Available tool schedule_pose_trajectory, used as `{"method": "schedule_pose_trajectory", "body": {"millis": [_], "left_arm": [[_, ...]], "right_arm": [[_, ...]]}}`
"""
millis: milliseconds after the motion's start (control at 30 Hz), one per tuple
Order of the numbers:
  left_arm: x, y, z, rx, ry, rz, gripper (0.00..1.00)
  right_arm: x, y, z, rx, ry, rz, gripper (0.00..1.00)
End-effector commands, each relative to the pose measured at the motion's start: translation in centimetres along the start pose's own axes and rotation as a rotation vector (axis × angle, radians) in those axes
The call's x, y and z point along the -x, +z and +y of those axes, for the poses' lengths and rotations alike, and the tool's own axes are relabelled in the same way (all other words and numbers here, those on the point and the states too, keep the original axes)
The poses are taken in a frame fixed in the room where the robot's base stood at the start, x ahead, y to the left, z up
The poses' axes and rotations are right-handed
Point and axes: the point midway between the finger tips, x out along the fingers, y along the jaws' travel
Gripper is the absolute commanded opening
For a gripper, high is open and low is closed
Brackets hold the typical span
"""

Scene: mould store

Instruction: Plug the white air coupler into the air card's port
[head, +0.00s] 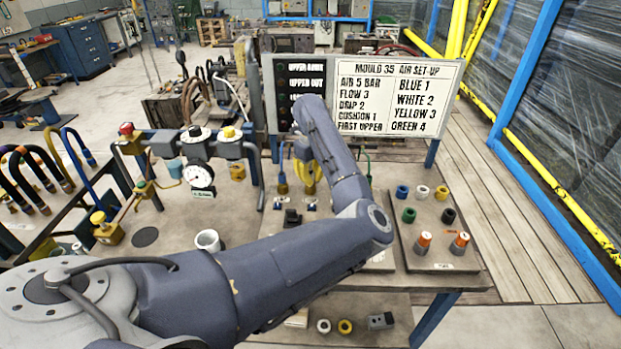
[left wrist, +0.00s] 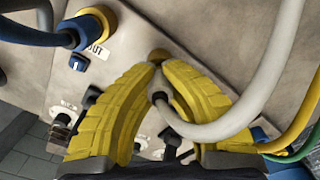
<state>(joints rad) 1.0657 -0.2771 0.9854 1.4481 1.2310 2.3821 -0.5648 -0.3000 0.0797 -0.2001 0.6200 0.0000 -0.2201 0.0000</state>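My left gripper (head: 308,178) is partly hidden behind my own arm in the head view; its yellow fingers show over the bench. In the left wrist view the fingers of my left gripper (left wrist: 157,68) come together on the end of a white hose. The white air coupler (left wrist: 159,88) at this end sits between the fingertips, mostly covered by them. A brass-coloured port (left wrist: 160,54) shows just past the tips; I cannot tell whether the coupler is seated in it. The air card (head: 400,97) reads BLUE 1, WHITE 2, YELLOW 3, GREEN 4. My right gripper is out of view.
A blue coupler (left wrist: 88,32) sits at a port beside an OUT label. Yellow (left wrist: 308,115) and green (left wrist: 300,150) hoses run along the right. A board (head: 435,258) of coloured pieces stands at the bench's right. A gauge (head: 199,178) and pipework stand left.

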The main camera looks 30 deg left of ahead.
Motion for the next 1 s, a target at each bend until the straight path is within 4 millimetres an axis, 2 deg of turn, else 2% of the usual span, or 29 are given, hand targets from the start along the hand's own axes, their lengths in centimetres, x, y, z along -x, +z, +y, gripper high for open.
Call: {"method": "schedule_pose_trajectory", "body": {"millis": [1000], "left_arm": [[-0.76, -0.02, 0.01, 0.000, 0.000, 0.000, 0.00]], "right_arm": [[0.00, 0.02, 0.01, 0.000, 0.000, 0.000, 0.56]]}}
